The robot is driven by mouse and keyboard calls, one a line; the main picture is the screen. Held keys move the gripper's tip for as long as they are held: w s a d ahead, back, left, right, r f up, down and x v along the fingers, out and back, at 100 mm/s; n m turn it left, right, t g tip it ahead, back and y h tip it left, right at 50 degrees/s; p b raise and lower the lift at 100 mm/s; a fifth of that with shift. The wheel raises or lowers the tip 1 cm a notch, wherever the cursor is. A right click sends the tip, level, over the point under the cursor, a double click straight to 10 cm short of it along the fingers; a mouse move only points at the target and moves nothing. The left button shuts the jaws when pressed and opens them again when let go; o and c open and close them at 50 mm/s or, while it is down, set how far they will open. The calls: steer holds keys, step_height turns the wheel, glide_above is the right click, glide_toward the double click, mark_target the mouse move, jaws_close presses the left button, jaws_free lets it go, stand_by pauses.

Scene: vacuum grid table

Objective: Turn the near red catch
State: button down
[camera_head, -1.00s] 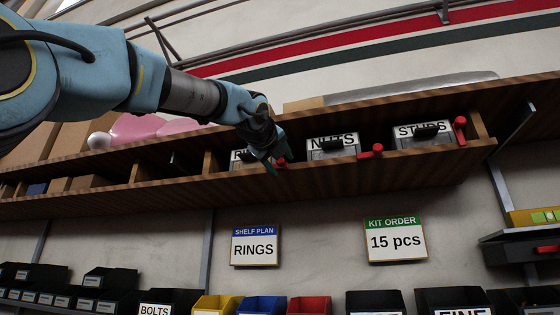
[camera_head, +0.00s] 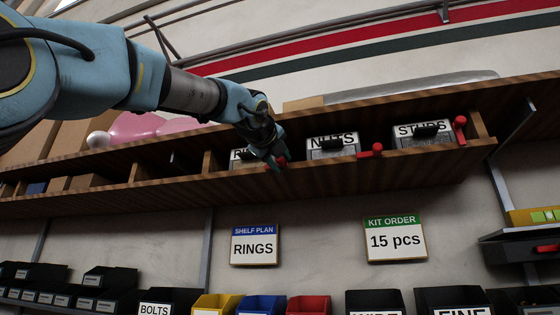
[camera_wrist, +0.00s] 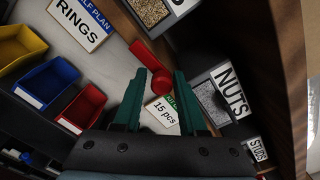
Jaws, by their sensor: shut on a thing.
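The near red catch (camera_head: 282,161) is on the shelf's front edge by the bin whose label starts with R, partly hidden by my gripper. In the wrist view the catch (camera_wrist: 148,55) has a straight bar and a round end, and the round end is between my finger tips. My gripper (camera_head: 274,160) is shut on it; it also shows in the wrist view (camera_wrist: 159,78) with green fingers on either side. A second red catch (camera_head: 372,151) lies flat by the NUTS bin. A third (camera_head: 460,130) stands upright beside the STUDS bin.
The wooden shelf (camera_head: 420,160) holds the R bin (camera_head: 238,156), the NUTS bin (camera_head: 333,147) and the STUDS bin (camera_head: 422,133). Below hang a RINGS sign (camera_head: 254,246) and a "15 pcs" sign (camera_head: 395,240). Coloured bins, including a red one (camera_head: 308,304), stand lower.

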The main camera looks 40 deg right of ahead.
steer(key=r+n, duration=0.1)
steer(key=n, duration=0.1)
steer(key=r+n+p, duration=0.1)
steer(key=n, duration=0.1)
steer(key=shift+w+a+r+n, duration=0.2)
steer(key=shift+n, duration=0.2)
steer(key=w+n, duration=0.1)
steer(key=n, duration=0.3)
steer(key=w+a+r+n, duration=0.1)
steer(key=n, duration=0.3)
steer(key=w+a+n, duration=0.1)
steer(key=n, duration=0.3)
steer(key=shift+w+r+p, duration=0.2)
steer(key=shift+r+p, duration=0.15)
steer(key=shift+p, duration=0.05)
steer(key=shift+w+f+n, duration=0.1)
steer(key=shift+f+n, duration=0.05)
steer(key=shift+n, duration=0.25)
steer(key=c, duration=0.7)
jaws_free()
steer(key=shift+o, duration=0.2)
